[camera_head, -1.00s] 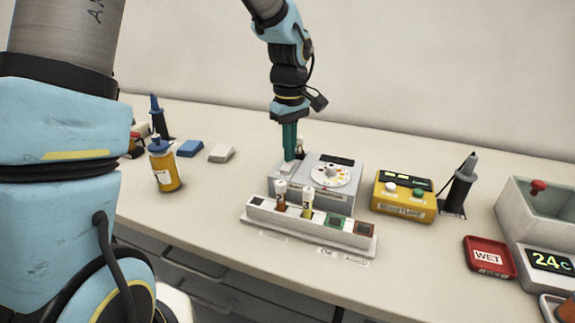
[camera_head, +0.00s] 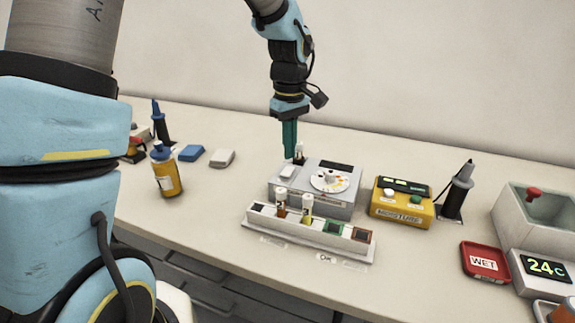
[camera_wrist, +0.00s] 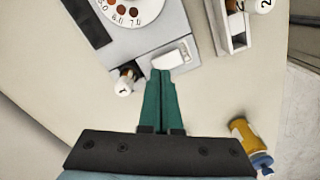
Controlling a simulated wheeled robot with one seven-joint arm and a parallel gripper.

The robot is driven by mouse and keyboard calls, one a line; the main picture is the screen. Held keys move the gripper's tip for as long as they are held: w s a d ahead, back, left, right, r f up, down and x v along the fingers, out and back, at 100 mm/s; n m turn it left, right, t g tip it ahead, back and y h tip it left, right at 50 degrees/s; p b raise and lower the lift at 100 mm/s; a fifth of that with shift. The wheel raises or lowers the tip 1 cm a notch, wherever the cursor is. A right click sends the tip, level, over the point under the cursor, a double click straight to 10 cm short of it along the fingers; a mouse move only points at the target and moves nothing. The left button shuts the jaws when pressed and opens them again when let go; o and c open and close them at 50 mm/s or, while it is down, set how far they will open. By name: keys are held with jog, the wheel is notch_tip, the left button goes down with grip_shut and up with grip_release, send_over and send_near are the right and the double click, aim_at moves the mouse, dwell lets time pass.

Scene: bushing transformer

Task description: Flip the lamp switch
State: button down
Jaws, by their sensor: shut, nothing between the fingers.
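The grey device (camera_head: 342,208) with a round dial (camera_head: 331,180) stands mid-table. A white switch-like block (camera_head: 287,171) sits on its top at the left; it also shows in the wrist view (camera_wrist: 168,59) just beyond the fingertips. I cannot tell which way it is set. My gripper (camera_head: 290,157) has teal fingers pointing down, closed together and empty. In the head view the tips are just above the block. In the wrist view my gripper (camera_wrist: 161,73) points at the block's near edge; contact cannot be told.
A small vial (camera_wrist: 124,85) stands in the device's corner beside the fingers. A white rack (camera_head: 262,212) with two vials is in front. A yellow moisture box (camera_head: 402,212) stands right, an amber bottle (camera_head: 168,178) left. Table between bottle and device is mostly clear.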

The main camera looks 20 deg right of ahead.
aim_at(289, 168)
jog(key=shift+r+p, duration=1.3)
jog(key=shift+r, duration=0.75)
jog(key=shift+f, duration=0.1)
jog(key=s+a+m, duration=0.2)
jog(key=a, duration=1.3)
jog(key=s+a+f+m+t, duration=0.1)
jog(key=s+a+m, duration=0.1)
jog(key=a, duration=1.3)
jog(key=shift+f+m+t, duration=0.25)
jog(key=shift+m+t, duration=0.05)
jog(key=shift+w, duration=0.1)
